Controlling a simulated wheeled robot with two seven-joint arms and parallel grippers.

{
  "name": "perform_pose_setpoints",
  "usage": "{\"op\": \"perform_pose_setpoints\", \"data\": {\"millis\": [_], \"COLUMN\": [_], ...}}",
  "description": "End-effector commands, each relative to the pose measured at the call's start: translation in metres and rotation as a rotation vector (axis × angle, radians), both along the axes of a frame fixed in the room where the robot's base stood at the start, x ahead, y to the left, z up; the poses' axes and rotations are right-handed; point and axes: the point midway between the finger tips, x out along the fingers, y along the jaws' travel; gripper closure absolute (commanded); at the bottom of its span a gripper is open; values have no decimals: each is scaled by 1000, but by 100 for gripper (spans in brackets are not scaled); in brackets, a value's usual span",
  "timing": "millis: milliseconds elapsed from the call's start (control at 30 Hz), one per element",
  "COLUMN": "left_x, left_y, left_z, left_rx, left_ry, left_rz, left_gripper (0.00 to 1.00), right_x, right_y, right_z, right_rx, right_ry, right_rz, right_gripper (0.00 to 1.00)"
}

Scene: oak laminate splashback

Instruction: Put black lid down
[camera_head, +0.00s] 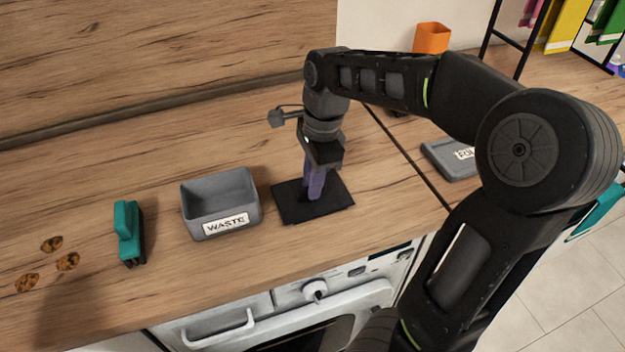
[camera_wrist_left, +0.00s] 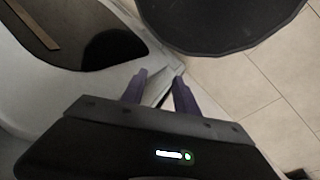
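The black lid (camera_head: 335,197) is a flat dark square in the head view, lying on the wooden counter to the right of the waste bin. My right gripper (camera_head: 311,194) points down over it, with its purple fingers reaching the lid's middle. A small dark shape shows at the fingertips, perhaps the lid's handle; whether the fingers grip it is hidden. My left gripper (camera_wrist_left: 160,78) shows in the left wrist view, with its two purple fingers apart and nothing between them. It is not seen in the head view.
The grey waste bin (camera_head: 190,212) stands close left of the lid. A teal-handled brush (camera_head: 126,232) and several brown cookies (camera_head: 67,262) lie farther left. A grey labelled container (camera_head: 440,158) and an orange pot (camera_head: 431,38) are at right. The oven (camera_head: 315,292) is below the front edge.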

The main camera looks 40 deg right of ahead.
Motion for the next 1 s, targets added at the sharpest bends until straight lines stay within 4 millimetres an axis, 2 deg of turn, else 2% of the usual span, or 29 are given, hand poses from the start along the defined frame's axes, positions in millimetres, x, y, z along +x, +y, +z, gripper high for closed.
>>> {"op": "perform_pose_setpoints", "data": {"millis": [33,200,567,767,967,1000], "left_x": [0,0,0,0,0,0], "left_y": [0,0,0,0,0,0], "left_z": [0,0,2,3,4,12], "left_rx": [0,0,0,0,0,0], "left_ry": [0,0,0,0,0,1], "left_rz": [0,0,0,0,0,0], "left_gripper": [64,64,64,64,64,64], "right_x": [0,0,0,0,-1,-2], "right_y": [0,0,-1,-4,-9,-10], "right_z": [0,0,6,31,74,87], "right_rx": [0,0,-1,-1,-1,-1], "right_ry": [0,0,-2,-6,-6,-4], "right_rz": [0,0,-1,-2,-3,-2], "right_gripper": [77,65,65,65,65,65]}}
